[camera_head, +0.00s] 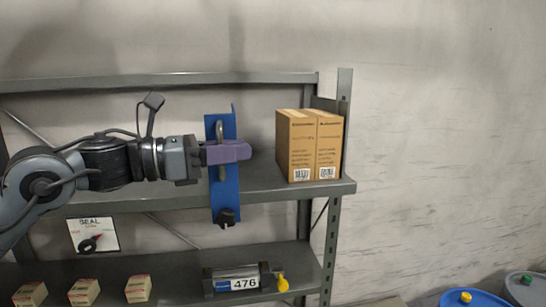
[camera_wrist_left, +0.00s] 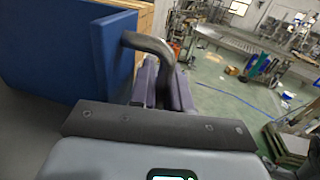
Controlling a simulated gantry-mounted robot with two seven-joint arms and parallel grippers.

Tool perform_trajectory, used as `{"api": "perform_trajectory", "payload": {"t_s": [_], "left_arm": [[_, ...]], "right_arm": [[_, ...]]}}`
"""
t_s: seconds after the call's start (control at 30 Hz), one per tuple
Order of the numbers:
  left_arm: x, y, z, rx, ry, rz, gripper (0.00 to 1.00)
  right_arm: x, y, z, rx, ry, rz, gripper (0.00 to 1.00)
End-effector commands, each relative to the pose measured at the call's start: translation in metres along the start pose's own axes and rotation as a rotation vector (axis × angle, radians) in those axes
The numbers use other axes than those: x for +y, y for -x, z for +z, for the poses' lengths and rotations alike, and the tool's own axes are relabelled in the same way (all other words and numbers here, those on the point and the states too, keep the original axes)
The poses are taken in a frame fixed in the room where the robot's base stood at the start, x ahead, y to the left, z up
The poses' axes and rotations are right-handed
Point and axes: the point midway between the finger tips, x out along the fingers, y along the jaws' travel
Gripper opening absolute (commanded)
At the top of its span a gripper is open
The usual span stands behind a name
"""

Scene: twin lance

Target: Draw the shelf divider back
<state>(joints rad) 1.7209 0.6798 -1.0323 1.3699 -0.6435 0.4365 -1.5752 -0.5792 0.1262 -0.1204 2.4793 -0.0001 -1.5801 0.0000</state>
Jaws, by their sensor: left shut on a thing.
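The shelf divider is a blue upright panel (camera_head: 226,189) on the upper shelf in the head view, with a grey vertical handle and a dark knob (camera_head: 227,217) at its lower end. My left gripper (camera_head: 238,152), with purple fingers, reaches in from the left and is shut on the handle. In the left wrist view the blue divider (camera_wrist_left: 50,45) fills the upper left. Its curved grey handle (camera_wrist_left: 150,43) runs down to the purple fingers (camera_wrist_left: 165,85). My right gripper is in neither view.
Two cardboard boxes (camera_head: 310,145) stand to the right of the divider on the upper shelf (camera_head: 275,187), with a gap between. The lower shelf holds a cylinder labelled 476 (camera_head: 237,279) and small boxes (camera_head: 84,290).

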Motion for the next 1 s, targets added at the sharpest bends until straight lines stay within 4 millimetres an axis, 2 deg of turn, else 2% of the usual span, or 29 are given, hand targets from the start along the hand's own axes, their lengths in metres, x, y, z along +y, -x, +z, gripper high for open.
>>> {"api": "perform_trajectory", "payload": {"t_s": [0.03,0.17,0.5,0.53,0.57,0.87,1.0], "left_arm": [[0.004,0.012,-0.001,0.0,0.001,0.005,0.0],[0.006,0.028,-0.001,0.0,0.001,0.004,0.0],[0.006,0.03,0.0,0.0,0.002,0.001,0.0],[0.006,0.03,0.0,0.0,0.001,0.001,0.2],[0.006,0.03,0.0,0.001,0.001,0.001,0.23],[0.006,0.031,0.0,0.0,0.001,0.001,0.23],[0.007,0.041,-0.001,-0.001,0.0,0.003,0.23]], "right_arm": [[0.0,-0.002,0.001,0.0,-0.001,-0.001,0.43],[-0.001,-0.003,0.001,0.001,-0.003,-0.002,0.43],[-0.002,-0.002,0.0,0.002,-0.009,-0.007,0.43],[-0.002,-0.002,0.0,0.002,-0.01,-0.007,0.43],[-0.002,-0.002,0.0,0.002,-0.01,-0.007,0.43],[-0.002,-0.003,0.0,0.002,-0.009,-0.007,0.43],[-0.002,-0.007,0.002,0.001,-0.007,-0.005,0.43]]}}
